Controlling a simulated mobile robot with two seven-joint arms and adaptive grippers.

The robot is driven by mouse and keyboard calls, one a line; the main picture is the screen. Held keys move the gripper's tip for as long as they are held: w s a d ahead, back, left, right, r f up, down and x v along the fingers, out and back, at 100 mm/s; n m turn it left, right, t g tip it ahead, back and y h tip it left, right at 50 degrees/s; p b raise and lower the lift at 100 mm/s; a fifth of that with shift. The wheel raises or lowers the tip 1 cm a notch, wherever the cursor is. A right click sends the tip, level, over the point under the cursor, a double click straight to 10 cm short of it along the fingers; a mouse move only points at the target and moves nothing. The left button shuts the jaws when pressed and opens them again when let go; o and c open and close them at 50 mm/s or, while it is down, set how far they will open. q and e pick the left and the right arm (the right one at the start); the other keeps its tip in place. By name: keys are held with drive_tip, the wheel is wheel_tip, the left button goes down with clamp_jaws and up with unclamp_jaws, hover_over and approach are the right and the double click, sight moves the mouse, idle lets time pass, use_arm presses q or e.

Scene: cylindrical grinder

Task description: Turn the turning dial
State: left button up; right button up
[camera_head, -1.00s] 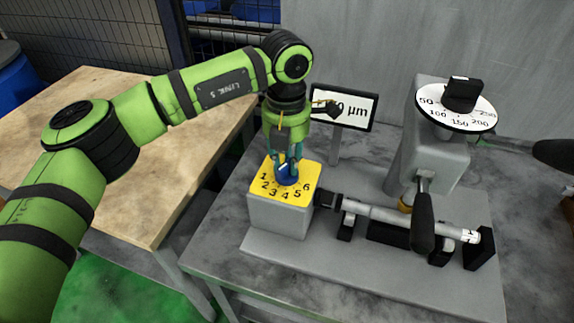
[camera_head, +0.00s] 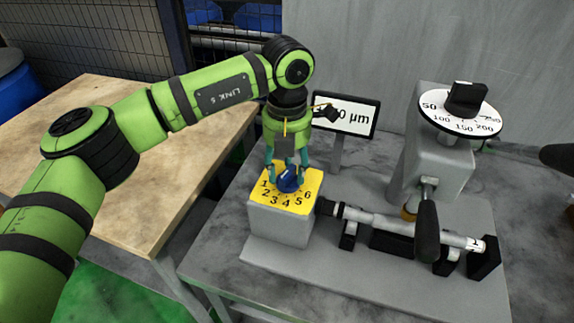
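A yellow dial plate (camera_head: 262,203) with black numbers 1 to 6 lies on top of a grey block (camera_head: 280,228). A blue knob (camera_head: 289,180) sits at its middle. My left gripper (camera_head: 287,178) points down over the plate, its teal fingers spread on either side of the knob. The fingers look open; whether they touch the knob is hard to tell. A second, white round dial (camera_head: 446,112) marked 50 to 250 carries a black knob (camera_head: 467,97) and stands on the grey machine column (camera_head: 437,160) at the right. My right gripper is not in view.
A display (camera_head: 355,115) reading in µm stands behind my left gripper, partly covered. A silver shaft (camera_head: 380,222) lies right of the block, with a black-handled lever (camera_head: 427,232) before it. A dark handle (camera_head: 558,158) shows at the right edge. A wooden table (camera_head: 105,140) stands left.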

sight(287, 168)
use_arm(q)
drive_tip(key=shift+r, duration=0.15)
wheel_tip(287, 168, up, 12)
idle(0.5)
